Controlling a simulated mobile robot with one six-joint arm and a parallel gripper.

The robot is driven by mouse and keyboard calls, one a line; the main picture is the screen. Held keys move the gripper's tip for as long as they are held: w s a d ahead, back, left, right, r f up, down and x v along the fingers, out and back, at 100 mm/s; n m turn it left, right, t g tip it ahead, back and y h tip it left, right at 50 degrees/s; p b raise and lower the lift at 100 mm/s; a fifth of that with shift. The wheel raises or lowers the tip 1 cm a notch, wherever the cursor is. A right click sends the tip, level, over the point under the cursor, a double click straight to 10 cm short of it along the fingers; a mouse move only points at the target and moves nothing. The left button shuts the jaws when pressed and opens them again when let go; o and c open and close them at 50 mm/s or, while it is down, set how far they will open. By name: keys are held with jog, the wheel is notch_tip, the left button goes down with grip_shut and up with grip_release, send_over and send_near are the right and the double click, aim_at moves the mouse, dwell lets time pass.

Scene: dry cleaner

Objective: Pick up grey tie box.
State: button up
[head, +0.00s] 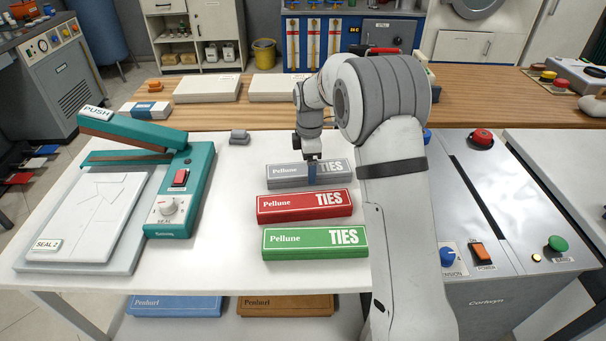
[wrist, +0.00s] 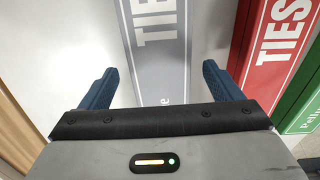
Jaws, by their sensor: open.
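The grey tie box (head: 288,175), marked "Pellune TIES", lies flat on the white table, farthest back in a row of three tie boxes. My gripper (head: 312,172) is over this box, and my arm covers a small part of it in the head view. In the wrist view the grey box (wrist: 160,60) runs between the two blue fingers of my open gripper (wrist: 165,85). The fingers stand apart on either side of it, with the jaws empty. I cannot tell how far above the box the fingertips are.
A red tie box (head: 290,207) and a green tie box (head: 300,244) lie in front of the grey one. The red box is close to the right finger in the wrist view. A teal sealer (head: 190,190) stands left; a metal machine (head: 500,230) stands right.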

notch_tip(320, 180, down, 3)
jog(key=shift+r, duration=0.15)
jog(key=shift+c, duration=0.5)
jog(key=c, duration=1)
